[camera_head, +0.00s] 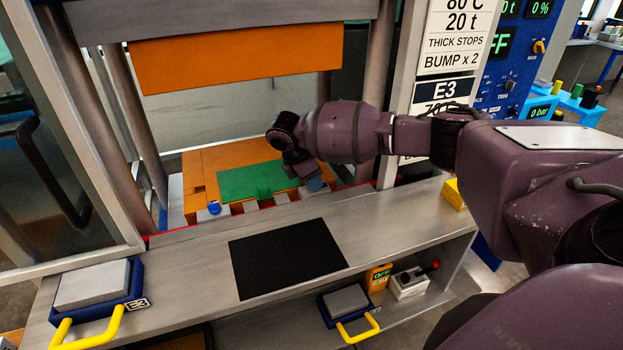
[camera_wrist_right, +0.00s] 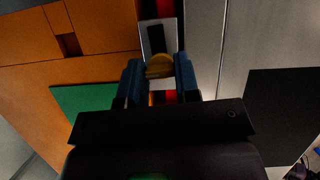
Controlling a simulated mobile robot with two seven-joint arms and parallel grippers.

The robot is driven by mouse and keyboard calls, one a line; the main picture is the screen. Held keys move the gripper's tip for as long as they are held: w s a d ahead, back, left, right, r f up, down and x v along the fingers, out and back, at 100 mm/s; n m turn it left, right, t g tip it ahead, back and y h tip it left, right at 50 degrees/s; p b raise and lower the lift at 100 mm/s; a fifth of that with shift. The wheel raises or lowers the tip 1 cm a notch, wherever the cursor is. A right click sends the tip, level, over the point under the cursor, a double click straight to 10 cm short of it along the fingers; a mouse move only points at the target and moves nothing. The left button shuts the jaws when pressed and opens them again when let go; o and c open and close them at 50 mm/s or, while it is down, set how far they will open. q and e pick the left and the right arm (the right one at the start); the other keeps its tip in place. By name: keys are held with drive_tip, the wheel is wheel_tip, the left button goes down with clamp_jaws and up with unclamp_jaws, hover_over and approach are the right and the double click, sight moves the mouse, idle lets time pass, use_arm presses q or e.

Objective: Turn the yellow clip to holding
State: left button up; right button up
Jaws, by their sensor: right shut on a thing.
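The yellow clip (camera_wrist_right: 160,66) shows in the right wrist view as a rounded, dull yellow piece on a grey block with a dark slot. My right gripper (camera_wrist_right: 160,78) has its blue fingers on either side of the clip and is shut on it. In the head view the right gripper (camera_head: 314,184) reaches down into the press at the right front edge of the orange lower block (camera_head: 205,165). The clip is hidden there behind the gripper and wrist. My left gripper is in neither view.
A green plate (camera_head: 248,181) lies on the orange block beside the gripper. A blue clip (camera_head: 214,207) sits at the block's front left. An orange upper block (camera_head: 235,60) hangs above. A black mat (camera_head: 287,258) lies on the grey shelf, with a yellow-handled blue tool (camera_head: 98,290) at left.

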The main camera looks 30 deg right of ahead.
drive_tip(key=n+t, duration=0.2)
drive_tip(key=n, duration=0.3)
drive_tip(key=n+t, duration=0.1)
drive_tip(key=n, duration=0.2)
drive_tip(key=shift+s+n+y, duration=0.15)
drive_tip(key=shift+n+y, duration=0.15)
drive_tip(key=shift+y, duration=0.1)
drive_tip(key=n, duration=0.2)
drive_tip(key=n+t+y, duration=0.1)
drive_tip(key=n, duration=0.1)
drive_tip(key=shift+d+n+t, duration=0.1)
drive_tip(key=shift+n+t, duration=0.2)
drive_tip(key=shift+n+t+y, duration=0.3)
drive_tip(key=shift+n+y, duration=0.5)
drive_tip(key=shift+n, duration=1.2)
drive_tip(key=o, duration=0.9)
